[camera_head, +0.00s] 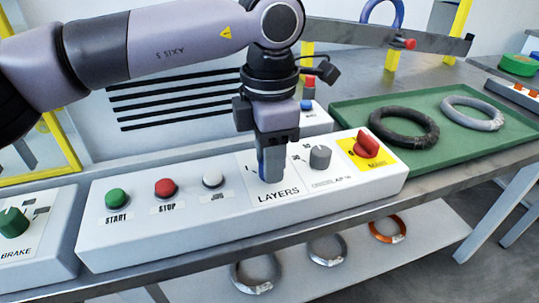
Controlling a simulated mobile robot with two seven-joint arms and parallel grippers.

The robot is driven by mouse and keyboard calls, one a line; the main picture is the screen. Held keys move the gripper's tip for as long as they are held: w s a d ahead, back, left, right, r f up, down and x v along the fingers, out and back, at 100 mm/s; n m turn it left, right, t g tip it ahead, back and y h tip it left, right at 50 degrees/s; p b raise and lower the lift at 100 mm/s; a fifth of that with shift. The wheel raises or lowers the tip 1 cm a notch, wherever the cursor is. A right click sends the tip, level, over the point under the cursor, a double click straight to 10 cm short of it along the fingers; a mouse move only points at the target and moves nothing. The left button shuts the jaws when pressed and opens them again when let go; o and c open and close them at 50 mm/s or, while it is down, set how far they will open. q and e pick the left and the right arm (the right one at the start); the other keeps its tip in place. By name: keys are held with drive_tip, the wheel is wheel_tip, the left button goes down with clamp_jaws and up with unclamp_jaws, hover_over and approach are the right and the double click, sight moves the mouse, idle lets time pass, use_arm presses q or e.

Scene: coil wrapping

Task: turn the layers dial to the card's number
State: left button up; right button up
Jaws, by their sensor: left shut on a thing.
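The layers dial sits on the white control panel (140,231), above the printed word LAYERS. My left gripper (272,168) points straight down at this spot and is shut on the layers dial. The fingers hide the dial and most of its scale, so its setting cannot be read. A grey overlap dial (320,157) stands just to the right of my gripper. The card with the number cannot be made out. My right gripper is not in view.
The panel also has a green START button (117,198), a red STOP button (165,187), a white JOG button (213,176) and a red main switch (367,144). A green tray (470,151) at the right holds a black coil (404,128) and a grey coil (473,113).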

use_arm(q)
drive_tip(key=n+b, duration=0.1)
drive_tip(key=n, duration=0.6)
drive_tip(key=n+b, duration=0.1)
drive_tip(key=n, duration=0.5)
drive_tip(key=shift+n, duration=0.4)
idle(0.3)
drive_tip(key=o, duration=1)
drive_tip(key=shift+o, duration=0.2)
drive_tip(key=shift+r+p, duration=0.8)
drive_tip(key=shift+r, duration=2.8)
